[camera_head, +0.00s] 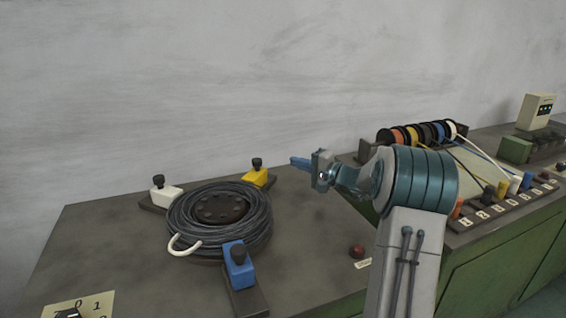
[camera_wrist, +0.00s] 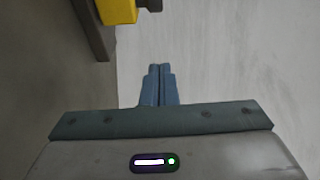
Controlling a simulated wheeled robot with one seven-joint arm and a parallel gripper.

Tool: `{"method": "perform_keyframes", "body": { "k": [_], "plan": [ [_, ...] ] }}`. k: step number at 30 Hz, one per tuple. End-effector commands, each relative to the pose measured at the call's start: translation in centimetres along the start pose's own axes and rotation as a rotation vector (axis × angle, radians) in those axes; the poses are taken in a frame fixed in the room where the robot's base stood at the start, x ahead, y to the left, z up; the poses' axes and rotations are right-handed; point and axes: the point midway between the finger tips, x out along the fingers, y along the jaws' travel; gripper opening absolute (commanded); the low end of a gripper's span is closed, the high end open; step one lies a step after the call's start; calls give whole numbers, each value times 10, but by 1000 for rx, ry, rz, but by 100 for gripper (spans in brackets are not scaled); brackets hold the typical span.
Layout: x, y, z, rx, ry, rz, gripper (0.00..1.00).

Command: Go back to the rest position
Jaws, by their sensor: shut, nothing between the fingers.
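My gripper (camera_head: 297,162) is in the middle of the head view, held above the bench (camera_head: 310,225) and pointing left. Its blue fingers are together with nothing between them. In the wrist view the closed fingers (camera_wrist: 160,84) point at the grey wall, apart from everything. My arm comes up from the lower right of the head view and hides part of the bench.
A coil of dark cable (camera_head: 220,220) lies on the bench at left, with white (camera_head: 165,194), yellow (camera_head: 256,176) and blue (camera_head: 238,266) blocks around it. A red button (camera_head: 357,251) sits near the front. Coloured spools (camera_head: 415,133) stand at right. The wall (camera_head: 200,90) is behind.

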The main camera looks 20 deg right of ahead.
Motion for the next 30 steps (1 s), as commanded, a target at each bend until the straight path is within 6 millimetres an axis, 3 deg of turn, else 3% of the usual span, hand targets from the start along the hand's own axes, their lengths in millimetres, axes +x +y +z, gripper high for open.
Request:
{"method": "perform_keyframes", "body": {
  "k": [3, 9, 14, 17, 20, 23, 26, 30],
  "plan": [
    [-20, 1, 1, 0, -2, 1, 0],
    [-40, 1, 1, 1, -1, 1, 0],
    [-42, 0, 2, -1, -5, 4, 0],
    [-36, -7, 19, -4, -42, 38, 0],
    [-26, -20, 60, -20, -130, 127, 0],
    [-21, -31, 118, -49, -247, 268, 0],
    [-27, -39, 176, -93, -355, 424, 0],
    [-53, -46, 243, -180, -471, 637, 0]
  ]
}}
